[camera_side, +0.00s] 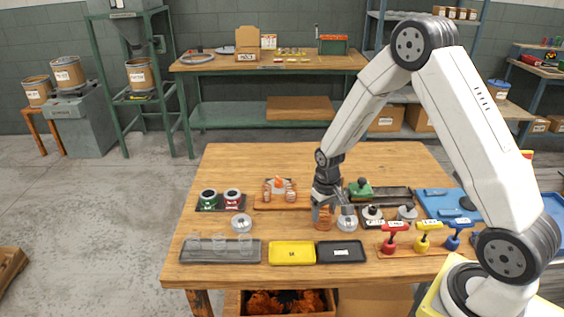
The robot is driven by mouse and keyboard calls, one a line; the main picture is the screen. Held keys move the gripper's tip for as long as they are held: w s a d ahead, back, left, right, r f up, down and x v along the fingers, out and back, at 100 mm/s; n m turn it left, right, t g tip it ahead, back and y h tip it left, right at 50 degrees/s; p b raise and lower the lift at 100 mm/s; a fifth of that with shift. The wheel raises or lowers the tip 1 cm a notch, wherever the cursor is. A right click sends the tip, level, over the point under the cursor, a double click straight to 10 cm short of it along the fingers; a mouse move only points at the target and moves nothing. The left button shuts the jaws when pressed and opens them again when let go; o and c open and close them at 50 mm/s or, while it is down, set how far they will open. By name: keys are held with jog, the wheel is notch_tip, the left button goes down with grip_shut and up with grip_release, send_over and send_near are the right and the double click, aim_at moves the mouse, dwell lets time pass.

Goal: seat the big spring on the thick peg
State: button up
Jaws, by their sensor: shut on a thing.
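My gripper (325,204) points down over the middle of the wooden table. It is shut on a copper-coloured coil (322,219), which looks like the big spring. The coil is close to the table top; I cannot tell whether it touches anything below. Another silver round base (241,222) stands to the left. Two grey round bases, one dark-topped (372,214) and one lighter (407,213), stand to the right. Which of them carries the thick peg is too small to tell.
A wooden board with copper and orange parts (262,203) lies behind left. A grey tray with clear cups (190,254), a yellow tray (292,253) and a black tray (341,252) line the front. Red, yellow and blue handles (423,238) stand right. The table's back left is clear.

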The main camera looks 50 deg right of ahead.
jog(key=shift+r, duration=0.25)
jog(key=shift+r, duration=0.3)
jog(key=shift+r, duration=0.2)
dwell(0.5)
jog(key=shift+r, duration=2.35)
jog(key=w+d+r, duration=0.4)
jog(key=w+d, duration=0.2)
jog(key=w, duration=0.1)
jog(key=shift+w+d, duration=0.25)
jog(key=shift+d, duration=0.05)
